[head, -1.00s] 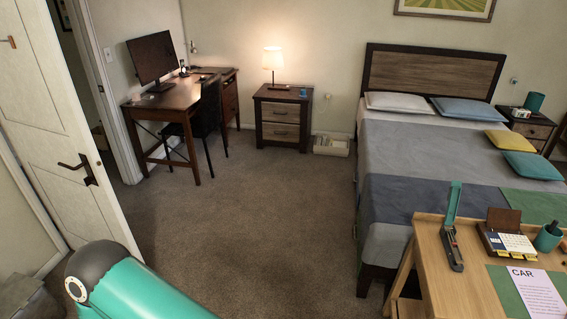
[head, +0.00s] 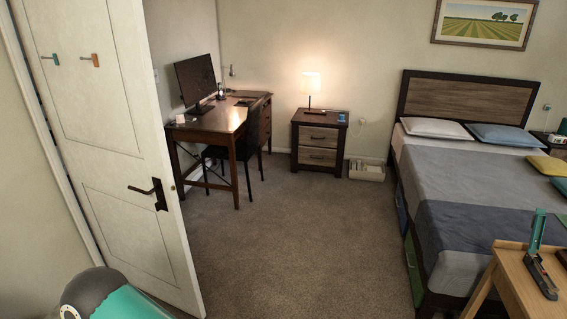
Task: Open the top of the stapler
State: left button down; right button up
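The stapler (head: 541,272) stands on the wooden desk at the right edge of the head view. Its dark base lies on the desk top and its teal top arm (head: 537,231) is swung up, nearly upright, so the stapler looks open. Neither gripper shows. A rounded teal and dark part of my own arm (head: 115,300) is at the bottom left, well away from the stapler.
The wooden desk (head: 508,284) is cut off by the right and bottom edges. A bed (head: 455,215) stands behind it. A white door (head: 115,170) is at the left. Open carpet (head: 290,240) lies in the middle, before a nightstand (head: 318,148) and a computer desk (head: 215,122).

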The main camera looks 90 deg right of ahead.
aim_at(539, 220)
jog(key=u, duration=0.6)
jog(key=i, duration=0.2)
jog(key=z, duration=2.7)
jog(key=i, duration=0.2)
jog(key=z, duration=1.85)
jog(key=i, duration=0.2)
jog(key=z, duration=0.9)
jog(key=k, duration=0.5)
jog(key=z, duration=0.55)
jog(key=i, duration=1.5)
jog(key=u, duration=0.5)
